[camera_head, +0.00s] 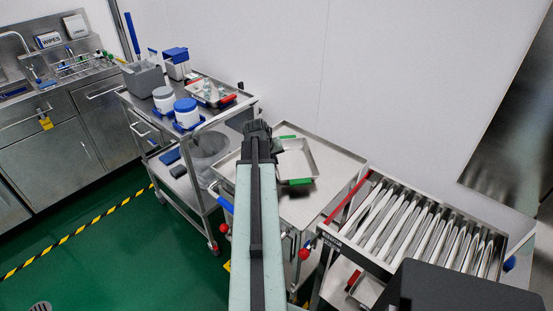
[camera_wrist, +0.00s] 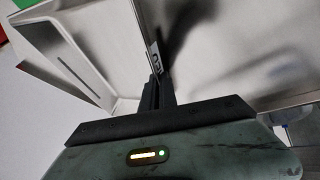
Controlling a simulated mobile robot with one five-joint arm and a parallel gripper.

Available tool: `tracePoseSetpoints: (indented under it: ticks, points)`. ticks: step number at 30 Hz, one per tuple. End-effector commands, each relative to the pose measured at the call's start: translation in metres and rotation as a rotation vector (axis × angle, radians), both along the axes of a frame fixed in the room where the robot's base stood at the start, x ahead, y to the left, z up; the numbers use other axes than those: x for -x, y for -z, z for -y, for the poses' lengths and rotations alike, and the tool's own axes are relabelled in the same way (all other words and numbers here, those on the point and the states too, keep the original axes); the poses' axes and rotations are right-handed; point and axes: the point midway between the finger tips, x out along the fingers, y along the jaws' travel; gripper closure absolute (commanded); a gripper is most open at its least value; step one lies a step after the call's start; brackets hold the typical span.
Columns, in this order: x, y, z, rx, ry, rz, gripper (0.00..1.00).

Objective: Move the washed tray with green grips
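A shallow metal tray with green grips (camera_head: 297,160) lies on the steel cart top (camera_head: 322,203) in the middle of the head view. One green grip (camera_head: 295,182) is at its near end and another (camera_head: 286,137) at its far end. My gripper (camera_head: 257,129) is dark and is by the tray's left side, with my arm covering part of the cart top. In the wrist view my fingers (camera_wrist: 155,95) look close together beside a thin metal edge with a small label (camera_wrist: 154,58). I cannot tell whether they grip that edge.
A roller conveyor (camera_head: 405,225) with a red bar stands at the right. A second cart (camera_head: 205,128) at the left holds white jars (camera_head: 187,112), a grey bin (camera_head: 144,77) and a tray with red grips (camera_head: 212,95). A wall (camera_head: 330,70) runs behind the carts.

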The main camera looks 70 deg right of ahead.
Motion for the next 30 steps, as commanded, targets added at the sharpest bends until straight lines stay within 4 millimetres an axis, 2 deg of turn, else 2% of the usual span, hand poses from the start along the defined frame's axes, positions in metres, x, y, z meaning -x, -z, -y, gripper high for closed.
tracePoseSetpoints:
  ticks: [8, 12, 23, 26, 30]
  points:
    - [-0.001, 0.0, -0.001, -0.001, 0.0, 0.001, 1.0]
    - [-0.001, 0.0, -0.001, -0.001, -0.001, 0.0, 0.72]
    - [-0.002, -0.003, -0.003, -0.001, -0.002, 0.0, 0.72]
    - [-0.002, -0.013, -0.007, -0.001, -0.003, -0.001, 0.72]
    - [-0.003, -0.035, -0.017, -0.001, -0.003, -0.001, 0.72]
